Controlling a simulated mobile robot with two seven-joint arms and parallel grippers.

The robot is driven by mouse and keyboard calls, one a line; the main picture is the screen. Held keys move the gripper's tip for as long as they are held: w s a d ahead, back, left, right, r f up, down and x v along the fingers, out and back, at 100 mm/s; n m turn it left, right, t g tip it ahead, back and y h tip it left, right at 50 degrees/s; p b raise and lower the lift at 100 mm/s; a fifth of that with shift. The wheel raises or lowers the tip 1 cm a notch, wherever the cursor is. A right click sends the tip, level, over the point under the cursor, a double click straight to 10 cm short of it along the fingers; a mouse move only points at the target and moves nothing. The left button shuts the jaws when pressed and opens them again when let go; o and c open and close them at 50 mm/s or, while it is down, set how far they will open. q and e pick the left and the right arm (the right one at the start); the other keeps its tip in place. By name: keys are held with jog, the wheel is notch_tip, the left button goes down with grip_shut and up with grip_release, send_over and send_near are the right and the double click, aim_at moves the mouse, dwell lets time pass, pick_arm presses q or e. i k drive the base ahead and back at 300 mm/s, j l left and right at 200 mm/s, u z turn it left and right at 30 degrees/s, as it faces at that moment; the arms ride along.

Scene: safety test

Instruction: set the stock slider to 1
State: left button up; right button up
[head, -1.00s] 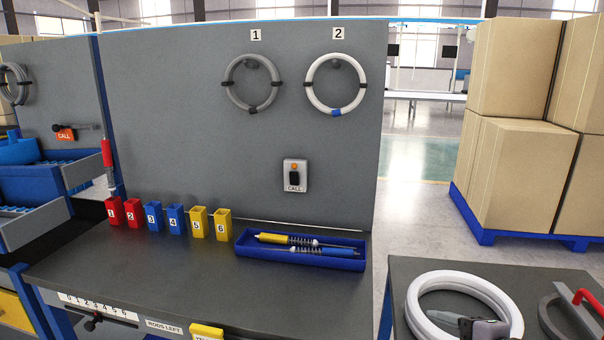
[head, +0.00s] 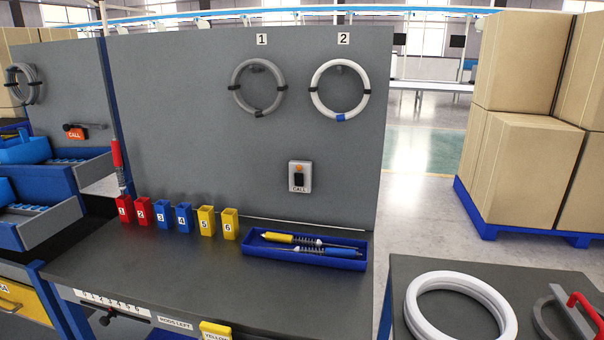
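The stock slider is on the front edge of the grey workbench, at the lower left of the head view. Its white number scale (head: 112,301) carries small digits from 0 upward. Its black knob (head: 105,319) sits just below the scale, left of its middle; the exact digit it marks is too small to tell. A "RODS LEFT" label (head: 174,323) is to the right of the scale. Neither of my grippers is in view.
A yellow tag (head: 215,331) hangs at the front edge. A side table (head: 400,270) at right holds white rings (head: 418,300). Open drawers (head: 50,227) stand at left.

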aim_at(104, 321)
jog(key=u, duration=1.3)
